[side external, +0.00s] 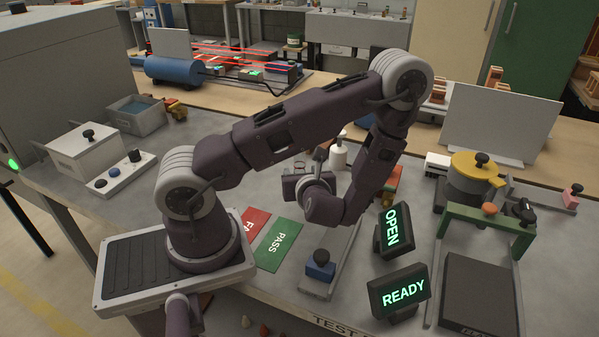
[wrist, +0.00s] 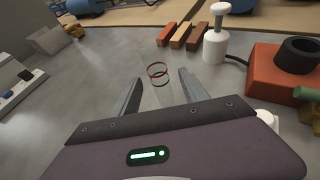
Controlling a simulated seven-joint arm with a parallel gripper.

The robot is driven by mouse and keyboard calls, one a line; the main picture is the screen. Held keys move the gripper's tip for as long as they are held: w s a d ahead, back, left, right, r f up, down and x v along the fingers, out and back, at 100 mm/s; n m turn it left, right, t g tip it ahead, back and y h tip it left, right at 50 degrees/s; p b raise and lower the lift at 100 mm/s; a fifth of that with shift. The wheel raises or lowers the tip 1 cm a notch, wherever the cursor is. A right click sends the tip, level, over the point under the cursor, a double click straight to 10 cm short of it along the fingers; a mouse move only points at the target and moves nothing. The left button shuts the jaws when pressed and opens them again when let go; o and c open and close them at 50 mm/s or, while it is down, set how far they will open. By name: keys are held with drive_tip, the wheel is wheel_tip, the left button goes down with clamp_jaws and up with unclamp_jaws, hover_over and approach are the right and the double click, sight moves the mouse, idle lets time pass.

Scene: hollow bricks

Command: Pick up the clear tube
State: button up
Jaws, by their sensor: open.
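The clear tube (wrist: 158,74) shows in the wrist view as two thin dark red rings, one above the other, with see-through wall between them. It is on the grey table just beyond my fingertips, roughly in line with the gap between them. My gripper (wrist: 161,77) is open, with its two grey fingers apart and nothing held between them. I cannot tell the exact distance from fingertips to tube.
A white bottle (wrist: 216,45), several coloured blocks (wrist: 178,35) and an orange-red box with a black ring (wrist: 275,70) stand beyond and right of the tube. OPEN (side external: 393,230) and READY (side external: 400,292) signs stand at the front.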

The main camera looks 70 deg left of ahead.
sight(298, 170)
drive_tip(key=x, duration=0.6)
drive_tip(key=shift+f, duration=0.3)
drive_tip(key=shift+d, duration=0.1)
clamp_jaws()
